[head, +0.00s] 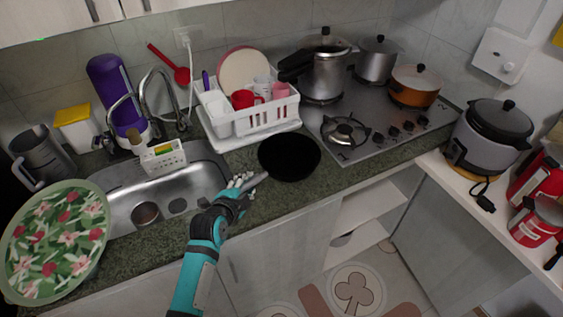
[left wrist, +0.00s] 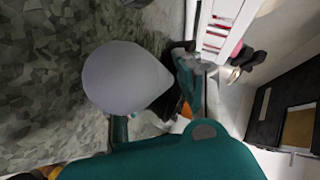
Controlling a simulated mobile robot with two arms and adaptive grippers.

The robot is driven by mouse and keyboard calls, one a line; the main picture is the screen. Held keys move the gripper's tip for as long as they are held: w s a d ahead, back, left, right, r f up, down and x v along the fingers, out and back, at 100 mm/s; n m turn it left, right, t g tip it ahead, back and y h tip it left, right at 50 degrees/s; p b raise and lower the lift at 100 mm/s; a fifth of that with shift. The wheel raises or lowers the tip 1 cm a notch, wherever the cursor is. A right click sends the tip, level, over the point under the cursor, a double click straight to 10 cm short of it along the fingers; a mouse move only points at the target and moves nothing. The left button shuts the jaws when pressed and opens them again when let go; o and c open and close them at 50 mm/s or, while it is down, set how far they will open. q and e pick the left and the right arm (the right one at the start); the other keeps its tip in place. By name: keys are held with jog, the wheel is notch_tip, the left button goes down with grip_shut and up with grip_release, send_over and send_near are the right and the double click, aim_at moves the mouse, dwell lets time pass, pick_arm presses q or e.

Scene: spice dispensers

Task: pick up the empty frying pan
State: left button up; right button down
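The black frying pan (head: 289,156) sits flat and empty on the dark green counter between the dish rack and the counter's front edge. Its grey handle (head: 257,180) points left and toward the front. My left gripper (head: 243,186), on a teal arm, is at the handle, with its pale fingertips beside or around it. In the left wrist view a rounded pale grey shape (left wrist: 125,78), which looks like the handle end, lies close to the fingers. Whether the fingers are closed on it is unclear. My right gripper is not in view.
A white dish rack (head: 247,119) with cups and a plate stands behind the pan. The stove (head: 375,135) with pots is to the right. The sink (head: 170,197) and a floral tray (head: 55,240) are to the left. Bare counter lies in front of the pan.

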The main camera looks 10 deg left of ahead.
pick_arm(q)
grip_shut()
jog(key=shift+r, duration=0.15)
dwell(0.4)
